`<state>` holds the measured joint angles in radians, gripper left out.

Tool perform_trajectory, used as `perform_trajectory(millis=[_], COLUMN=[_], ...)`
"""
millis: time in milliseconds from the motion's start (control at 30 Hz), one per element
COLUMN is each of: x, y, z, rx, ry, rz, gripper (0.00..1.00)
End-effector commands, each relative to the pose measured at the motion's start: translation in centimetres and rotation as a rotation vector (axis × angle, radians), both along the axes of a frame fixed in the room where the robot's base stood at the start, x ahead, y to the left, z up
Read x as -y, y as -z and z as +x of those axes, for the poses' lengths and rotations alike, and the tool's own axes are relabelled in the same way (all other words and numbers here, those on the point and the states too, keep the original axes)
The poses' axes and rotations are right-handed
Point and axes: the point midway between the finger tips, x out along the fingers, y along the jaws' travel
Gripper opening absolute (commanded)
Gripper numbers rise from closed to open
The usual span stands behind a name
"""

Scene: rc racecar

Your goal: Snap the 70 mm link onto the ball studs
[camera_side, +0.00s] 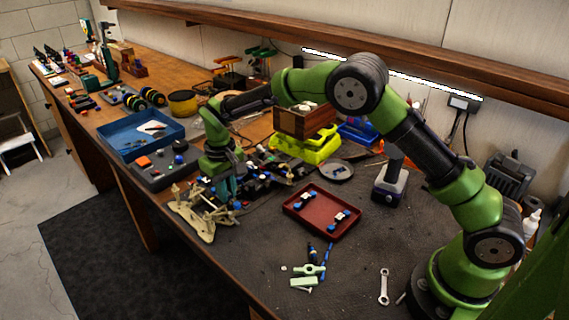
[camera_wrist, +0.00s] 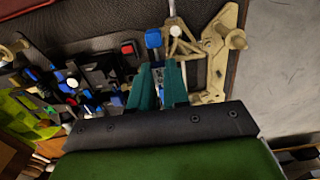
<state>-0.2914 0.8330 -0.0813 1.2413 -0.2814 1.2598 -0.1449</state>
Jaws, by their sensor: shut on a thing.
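My gripper (camera_side: 228,190) points down over the racecar's dark chassis (camera_side: 262,172), beside the beige suspension frame (camera_side: 192,212). In the wrist view its teal fingers (camera_wrist: 160,72) are close together. A blue end piece (camera_wrist: 153,38) shows just beyond the fingertips and appears to belong to the link in the jaws; the rest of that link is hidden. A white ball (camera_wrist: 172,30), perhaps a stud, shows right of the blue end at the beige frame (camera_wrist: 212,50); I cannot tell whether they touch. Another white ball (camera_wrist: 72,83) shows among the chassis parts.
A red tray (camera_side: 312,232) with blue-ended links stands right of the chassis. A blue bin (camera_side: 125,150) and a grey tray (camera_side: 150,180) stand left. A yellow-green stand (camera_side: 300,147) carries a wooden box behind. Green parts (camera_side: 308,270) and a wrench (camera_side: 384,288) lie in front.

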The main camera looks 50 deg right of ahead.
Motion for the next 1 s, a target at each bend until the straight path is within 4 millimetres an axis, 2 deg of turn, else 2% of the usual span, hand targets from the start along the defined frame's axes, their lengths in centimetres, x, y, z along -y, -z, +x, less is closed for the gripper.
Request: perform_trajectory(millis=[300, 333, 500, 833, 1000], x=[0.0, 0.0, 0.0, 0.0, 0.0], y=[0.9, 0.8, 0.8, 0.6, -1.5], z=[0.0, 0.0, 0.0, 0.0, 0.1], rx=[-0.002, -0.001, -0.001, 0.001, 0.005], ry=[0.001, 0.001, 0.001, 0.0, 0.001], rz=[0.001, 0.001, 0.001, 0.0, 0.001], gripper=[0.0, 0.18, 0.45, 0.45, 0.45])
